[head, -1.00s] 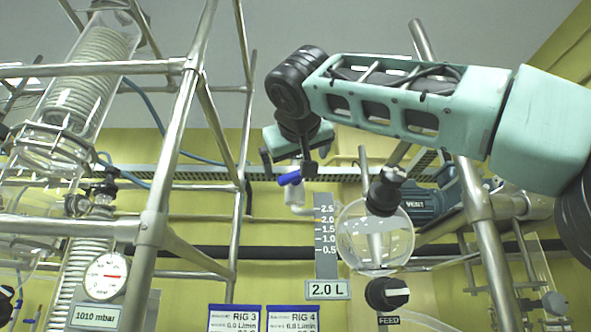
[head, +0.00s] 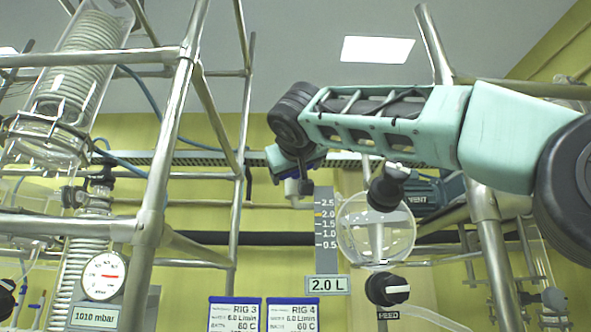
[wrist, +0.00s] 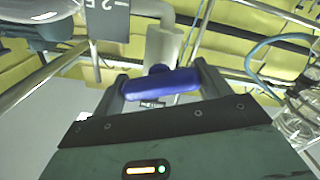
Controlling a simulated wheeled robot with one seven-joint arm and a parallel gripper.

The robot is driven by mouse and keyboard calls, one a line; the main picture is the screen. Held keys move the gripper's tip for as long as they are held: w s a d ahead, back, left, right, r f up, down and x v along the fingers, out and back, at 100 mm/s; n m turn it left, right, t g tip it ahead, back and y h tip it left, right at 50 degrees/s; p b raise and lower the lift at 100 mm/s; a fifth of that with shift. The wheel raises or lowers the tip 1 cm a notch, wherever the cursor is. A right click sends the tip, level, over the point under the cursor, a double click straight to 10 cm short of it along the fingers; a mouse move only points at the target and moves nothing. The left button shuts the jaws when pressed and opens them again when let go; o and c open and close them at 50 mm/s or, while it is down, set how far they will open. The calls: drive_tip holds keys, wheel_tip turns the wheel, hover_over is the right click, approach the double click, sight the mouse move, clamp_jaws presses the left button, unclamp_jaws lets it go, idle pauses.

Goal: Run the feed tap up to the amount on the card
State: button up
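The round glass vessel (head: 376,228) hangs right of the grey scale plate (head: 325,235), marked 0.5 to 2.5. The card (head: 327,285) under the scale reads 2.0 L. The black feed knob (head: 388,289) with a white bar is below the vessel, above a FEED label (head: 390,313). My gripper (wrist: 160,85) is at the blue lever (wrist: 160,84) on a white pipe fitting (wrist: 163,45), left of the vessel. The fingers stand wide apart, one near each end of the lever; I cannot tell whether they touch it. The liquid level is unclear.
A black vent knob (head: 388,185) sits at the vessel's top, beside a VENT label (head: 420,199). Steel frame poles (head: 163,150) and a coil condenser (head: 85,75) stand left. Cards for RIG 3 (head: 235,313) and RIG 4 (head: 292,313) hang below.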

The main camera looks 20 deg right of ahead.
drive_tip(key=shift+f+m+b, duration=0.3)
drive_tip(key=shift+m+b, duration=0.6)
drive_tip(key=shift+b, duration=0.25)
drive_tip(key=m, duration=0.1)
drive_tip(key=m+b, duration=0.1)
drive_tip(key=m, duration=0.1)
drive_tip(key=shift+r, duration=0.3)
drive_tip(key=o, duration=1)
drive_tip(key=b+v, duration=0.5)
drive_tip(key=v, duration=1.2)
drive_tip(key=shift+s, duration=0.2)
